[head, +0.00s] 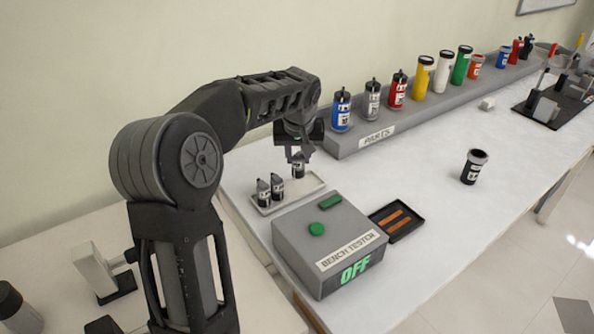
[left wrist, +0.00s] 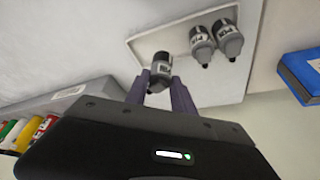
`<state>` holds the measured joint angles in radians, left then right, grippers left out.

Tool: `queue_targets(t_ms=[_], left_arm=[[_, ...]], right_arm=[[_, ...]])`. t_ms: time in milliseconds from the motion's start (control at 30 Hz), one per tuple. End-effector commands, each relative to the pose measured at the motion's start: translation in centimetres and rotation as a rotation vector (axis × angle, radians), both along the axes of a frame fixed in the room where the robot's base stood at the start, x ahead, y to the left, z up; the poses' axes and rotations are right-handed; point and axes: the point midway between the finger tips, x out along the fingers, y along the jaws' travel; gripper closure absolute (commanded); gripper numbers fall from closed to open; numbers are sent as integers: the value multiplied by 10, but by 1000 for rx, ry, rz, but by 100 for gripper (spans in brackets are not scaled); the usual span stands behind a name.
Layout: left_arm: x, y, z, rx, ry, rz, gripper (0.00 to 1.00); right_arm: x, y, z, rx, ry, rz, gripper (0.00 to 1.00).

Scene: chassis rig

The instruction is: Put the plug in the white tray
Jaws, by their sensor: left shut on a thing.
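My left gripper (head: 298,152) is shut on a small grey and black labelled plug (head: 298,169). In the left wrist view the plug (left wrist: 161,66) sits between the two fingertips (left wrist: 162,84). The white tray (head: 313,187) is on the bench, beneath the gripper. The held plug is over the tray's far end; I cannot tell whether it touches the tray floor. Two similar plugs (head: 270,188) stand side by side near the tray's other end, and they also show in the left wrist view (left wrist: 215,42). My right gripper is not in view.
A grey bench tester (head: 330,245) reading OFF stands right in front of the tray. A black tray (head: 402,229) with orange strips lies beside it. A raised shelf (head: 420,122) of paint bottles runs behind.

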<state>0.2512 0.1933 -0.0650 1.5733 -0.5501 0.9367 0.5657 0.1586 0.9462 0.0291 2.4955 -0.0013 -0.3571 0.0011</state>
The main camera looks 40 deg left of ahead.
Motion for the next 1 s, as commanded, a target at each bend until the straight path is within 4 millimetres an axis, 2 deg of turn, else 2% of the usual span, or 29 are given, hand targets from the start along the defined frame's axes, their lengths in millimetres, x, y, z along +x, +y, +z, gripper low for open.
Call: queue_targets(t_ms=[367, 667, 1000], left_arm=[[0, 1, -7, 0, -1, 1, 100], [0, 0, -41, 0, 0, 1, 100], [0, 0, -45, 1, -2, 1, 100]], right_arm=[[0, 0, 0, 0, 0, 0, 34], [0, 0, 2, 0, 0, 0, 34], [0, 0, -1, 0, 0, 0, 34]])
